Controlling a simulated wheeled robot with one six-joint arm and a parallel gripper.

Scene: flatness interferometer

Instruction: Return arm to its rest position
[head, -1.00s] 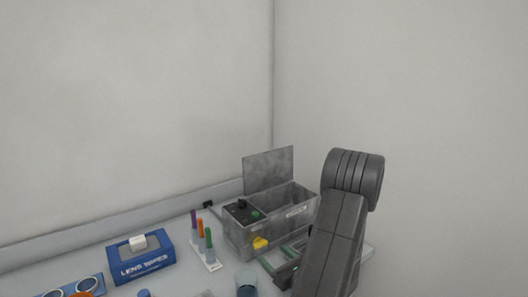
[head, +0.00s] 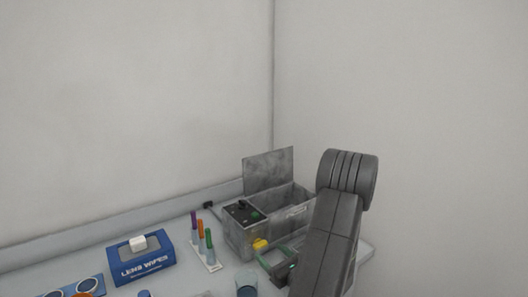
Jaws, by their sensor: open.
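My arm (head: 338,225) rises at the lower right, with its rounded grey joint (head: 347,178) at the top. The grey instrument box (head: 245,238) stands on the bench just left of my arm. Its lid (head: 269,171) is upright and open, and a dark control panel (head: 241,212) with a green button is on its top left. My arm covers part of the box's right side.
A blue lens wipes box (head: 141,262), a rack of coloured tubes (head: 203,245), a clear blue cup (head: 246,285) and a yellow piece (head: 260,244) are on the bench. A green-edged grey frame (head: 272,260) lies beside my arm. The space above the bench is clear.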

